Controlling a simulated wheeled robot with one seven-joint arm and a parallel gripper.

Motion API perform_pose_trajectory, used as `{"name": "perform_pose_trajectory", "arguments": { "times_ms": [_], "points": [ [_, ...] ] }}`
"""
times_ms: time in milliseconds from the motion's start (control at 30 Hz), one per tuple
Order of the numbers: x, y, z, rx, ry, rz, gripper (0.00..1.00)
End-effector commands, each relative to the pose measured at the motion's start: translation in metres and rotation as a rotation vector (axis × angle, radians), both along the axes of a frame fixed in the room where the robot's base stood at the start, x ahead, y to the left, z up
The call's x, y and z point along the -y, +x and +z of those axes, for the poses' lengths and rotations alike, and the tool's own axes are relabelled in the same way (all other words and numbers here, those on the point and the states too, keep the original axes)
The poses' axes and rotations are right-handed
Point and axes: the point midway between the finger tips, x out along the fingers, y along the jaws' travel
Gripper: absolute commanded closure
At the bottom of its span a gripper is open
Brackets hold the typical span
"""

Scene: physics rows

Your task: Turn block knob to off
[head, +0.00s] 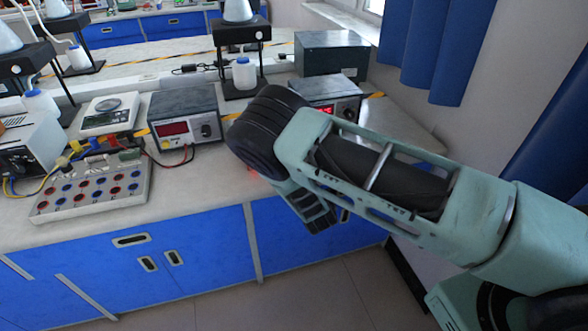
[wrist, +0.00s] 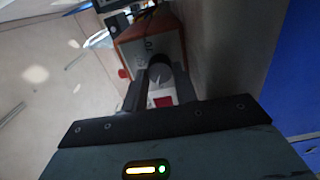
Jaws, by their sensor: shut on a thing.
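The block's dark round knob (wrist: 160,72) is between the two fingers of my gripper (wrist: 159,80) in the wrist view. The fingers are shut on it, one on each side. The knob sits on the front of a box with an orange-brown side (wrist: 128,47). A red patch (wrist: 164,101) shows just below the knob, between the fingers. The knob's setting cannot be read. A grey device with a red lit display (head: 327,108) shows partly behind my arm.
A second box with a red display and a knob (head: 186,116) stands to the left on the bench. A dark green box (head: 331,52) and a stand with a white bottle (head: 244,73) are behind. Blue curtains (head: 436,45) hang at the right.

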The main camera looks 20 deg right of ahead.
Motion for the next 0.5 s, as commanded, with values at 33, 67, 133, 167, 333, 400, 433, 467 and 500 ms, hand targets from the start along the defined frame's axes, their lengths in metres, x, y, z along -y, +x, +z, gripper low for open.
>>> {"name": "perform_pose_trajectory", "arguments": {
  "times_ms": [33,67,133,167,333,400,433,467,500],
  "points": [
    [-0.0009,-0.0006,-0.0036,-0.001,-0.034,0.002,0.94],
    [-0.0006,-0.0006,-0.0035,-0.002,-0.054,0.002,0.94],
    [-0.0011,-0.0007,-0.0033,-0.002,-0.095,0.002,0.94],
    [-0.0008,-0.0006,-0.0030,-0.001,-0.112,0.002,0.94],
    [-0.0004,-0.0007,-0.0025,-0.002,-0.183,0.001,0.94],
    [0.0002,-0.0007,-0.0021,-0.003,-0.203,0.000,0.94],
    [0.0003,-0.0007,-0.0019,-0.003,-0.210,0.000,0.94],
    [0.0003,-0.0007,-0.0018,-0.003,-0.215,0.000,0.94],
    [0.0003,-0.0007,-0.0017,-0.003,-0.221,0.000,0.94]
  ]
}}
